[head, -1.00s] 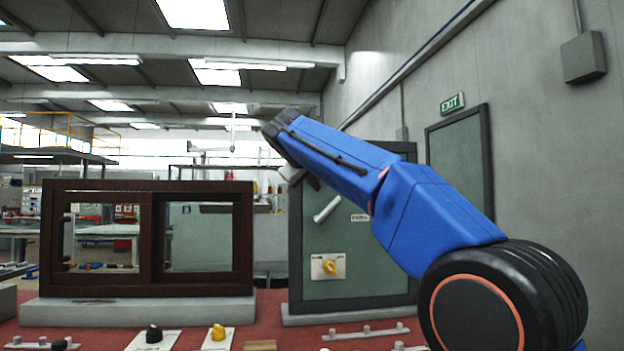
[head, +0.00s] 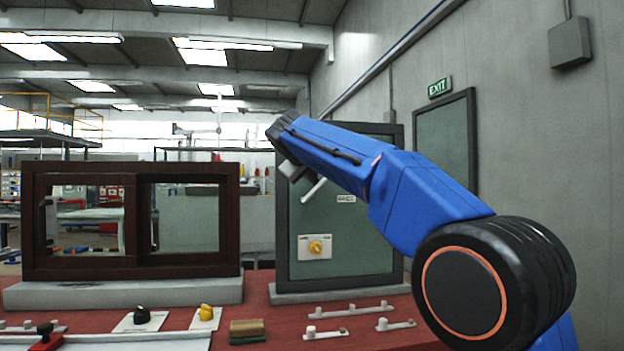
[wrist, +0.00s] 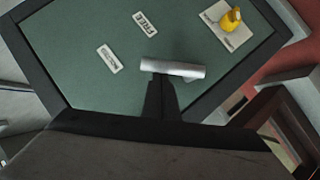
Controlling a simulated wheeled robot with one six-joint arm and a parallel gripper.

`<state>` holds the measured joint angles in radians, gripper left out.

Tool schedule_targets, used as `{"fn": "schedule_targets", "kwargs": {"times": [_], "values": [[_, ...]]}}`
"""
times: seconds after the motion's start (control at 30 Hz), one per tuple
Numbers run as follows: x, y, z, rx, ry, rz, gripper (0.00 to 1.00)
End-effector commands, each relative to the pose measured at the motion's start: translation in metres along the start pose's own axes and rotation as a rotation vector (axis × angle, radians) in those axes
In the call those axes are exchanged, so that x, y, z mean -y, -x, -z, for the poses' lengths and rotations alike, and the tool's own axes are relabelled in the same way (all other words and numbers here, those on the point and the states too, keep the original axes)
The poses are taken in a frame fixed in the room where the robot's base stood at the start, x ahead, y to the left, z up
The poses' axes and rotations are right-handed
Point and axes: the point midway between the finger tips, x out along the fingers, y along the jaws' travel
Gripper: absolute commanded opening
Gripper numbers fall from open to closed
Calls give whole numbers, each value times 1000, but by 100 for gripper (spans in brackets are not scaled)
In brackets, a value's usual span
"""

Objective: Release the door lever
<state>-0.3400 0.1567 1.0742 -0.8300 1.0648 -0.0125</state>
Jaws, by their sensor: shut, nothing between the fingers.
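The door lever (head: 314,190) is a pale grey bar on the green door panel (head: 365,245), slanting down to the left in the head view. In the wrist view the lever (wrist: 180,69) lies across the picture just beyond my fingertips. My gripper (wrist: 160,85) is shut, with its dark fingers together at the lever's near side. I cannot tell whether they touch it. In the head view my blue arm reaches left across the door's upper part and hides much of the gripper. The door looks flush in its dark frame.
A yellow knob (head: 316,247) on a white plate sits low on the door. A brown sliding window frame (head: 130,262) stands to the left. Knobs and small rails lie on the red table (head: 270,310) in front. A grey wall (head: 520,130) is at the right.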

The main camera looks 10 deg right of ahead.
Motion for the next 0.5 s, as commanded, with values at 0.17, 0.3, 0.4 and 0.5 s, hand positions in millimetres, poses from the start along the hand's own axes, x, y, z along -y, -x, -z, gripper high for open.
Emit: {"fn": "schedule_targets", "kwargs": {"times": [0.17, 0.3, 0.4, 0.5], "values": [[-2, -1, -1, 0, -21, 12, 0], [-3, -2, -4, 1, -58, 38, 0], [-5, -4, -6, 2, -87, 56, 0], [-7, -6, -9, 2, -130, 85, 0]]}}
